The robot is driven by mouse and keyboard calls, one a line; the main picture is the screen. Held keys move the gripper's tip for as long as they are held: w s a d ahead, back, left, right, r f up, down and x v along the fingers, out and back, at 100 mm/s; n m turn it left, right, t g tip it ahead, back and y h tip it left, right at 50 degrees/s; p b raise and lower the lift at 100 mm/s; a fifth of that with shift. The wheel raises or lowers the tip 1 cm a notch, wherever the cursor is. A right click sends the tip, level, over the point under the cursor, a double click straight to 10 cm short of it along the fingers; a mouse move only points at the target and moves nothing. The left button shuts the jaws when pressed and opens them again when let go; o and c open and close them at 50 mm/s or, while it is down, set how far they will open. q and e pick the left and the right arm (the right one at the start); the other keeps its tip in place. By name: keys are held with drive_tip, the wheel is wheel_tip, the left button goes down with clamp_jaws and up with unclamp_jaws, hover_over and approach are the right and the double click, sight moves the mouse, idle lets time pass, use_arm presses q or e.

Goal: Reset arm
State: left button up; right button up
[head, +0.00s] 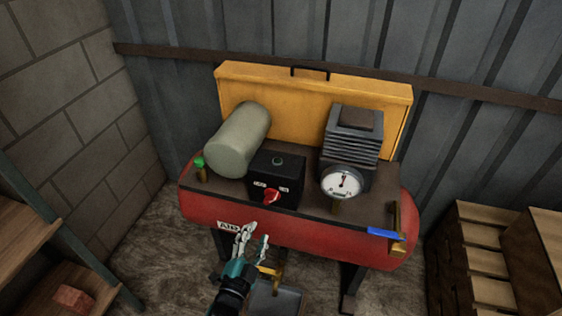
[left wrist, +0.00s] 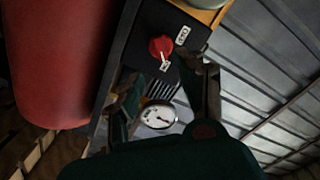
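My left gripper (head: 252,240) is in front of the red air tank (head: 320,238), near its lower front side and the "AIR" label. Its fingers are apart with nothing seen between them; in the left wrist view the fingers (left wrist: 168,92) also stand apart. A black control box (head: 277,180) with a red knob (head: 271,196) sits on the deck above the gripper. The knob also shows in the left wrist view (left wrist: 161,47), between two white labels. A round white gauge (head: 342,184) stands to its right. My right gripper is not in view.
A grey-green cylinder (head: 238,140), a finned motor block (head: 352,135) and a yellow panel (head: 315,92) stand on the deck. A blue-handled valve (head: 385,233) is at the right end. A grey tray (head: 275,300) lies below. Shelves (head: 30,225) and wooden drawers (head: 485,262) flank the tank.

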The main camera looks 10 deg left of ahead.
use_arm(q)
drive_tip(key=s+f+n+g+p, duration=0.1)
drive_tip(key=s+f+g, duration=0.3)
drive_tip(key=f, duration=0.6)
drive_tip(key=s+d+f+n+g, duration=0.1)
drive_tip(key=s+f+n+g, duration=0.1)
drive_tip(key=s+f, duration=0.55)
drive_tip(key=s+f+n+g+p, duration=0.1)
drive_tip(key=s+f+g, duration=0.25)
drive_tip(key=f, duration=0.75)
drive_tip(key=s+a+f+n+g, duration=0.1)
drive_tip(key=s+f, duration=0.3)
drive_tip(key=s, duration=0.4)
drive_tip(key=s+a+f+n+g, duration=0.1)
drive_tip(key=s+a+f+g, duration=0.2)
drive_tip(key=s, duration=0.5)
drive_tip(key=s+a+f+n+g, duration=0.1)
drive_tip(key=s+a+f+g, duration=0.2)
drive_tip(key=s, duration=0.5)
drive_tip(key=shift+f+y+p, duration=0.3)
drive_tip(key=shift+f+p, duration=0.05)
drive_tip(key=shift+f, duration=0.5)
drive_tip(key=shift+g, duration=0.25)
